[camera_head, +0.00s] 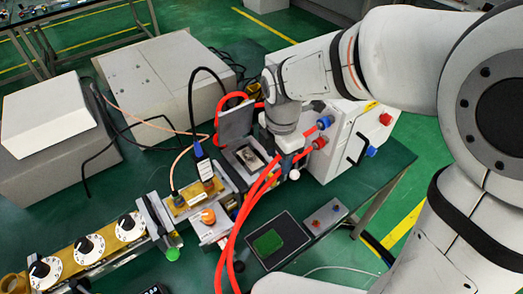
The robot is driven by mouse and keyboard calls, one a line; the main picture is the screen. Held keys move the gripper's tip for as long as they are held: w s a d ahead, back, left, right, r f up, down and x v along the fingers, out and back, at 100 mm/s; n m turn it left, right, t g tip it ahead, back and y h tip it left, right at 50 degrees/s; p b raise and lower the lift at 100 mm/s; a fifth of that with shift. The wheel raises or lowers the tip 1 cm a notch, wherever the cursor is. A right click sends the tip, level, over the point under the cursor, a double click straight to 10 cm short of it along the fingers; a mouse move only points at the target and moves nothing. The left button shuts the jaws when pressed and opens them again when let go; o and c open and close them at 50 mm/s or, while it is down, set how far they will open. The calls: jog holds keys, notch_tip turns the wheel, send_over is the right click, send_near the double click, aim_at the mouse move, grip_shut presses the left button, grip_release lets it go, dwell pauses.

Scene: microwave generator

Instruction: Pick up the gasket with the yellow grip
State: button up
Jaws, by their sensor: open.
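My gripper (290,162) hangs below my wrist, just right of a small metal fixture (248,158) with an open, upright lid (236,122). Its fingers are small here and partly hidden by red hoses and my wrist. It appears open, with nothing visible held. I cannot clearly pick out a gasket with a yellow grip. A yellow-brown mounting block (196,200) carries cable connectors left of the fixture, but I cannot tell that it is a gasket.
Red hoses (240,218) loop in front of the fixture. A white box (345,145) with red and blue knobs stands close on the right. A black tray with a green pad (268,242) lies in front. Dials (88,246) line the left. The green tabletop (140,190) has bare areas.

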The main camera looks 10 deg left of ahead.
aim_at(272, 176)
jog(key=shift+a+f+n, duration=0.35)
jog(key=shift+a+n, duration=0.05)
jog(key=shift+s+a+f, duration=0.1)
jog(key=shift+f, duration=0.25)
notch_tip(272, 176, down, 7)
jog(key=shift+a+f+p, duration=0.1)
jog(key=shift+p, duration=0.4)
grip_shut()
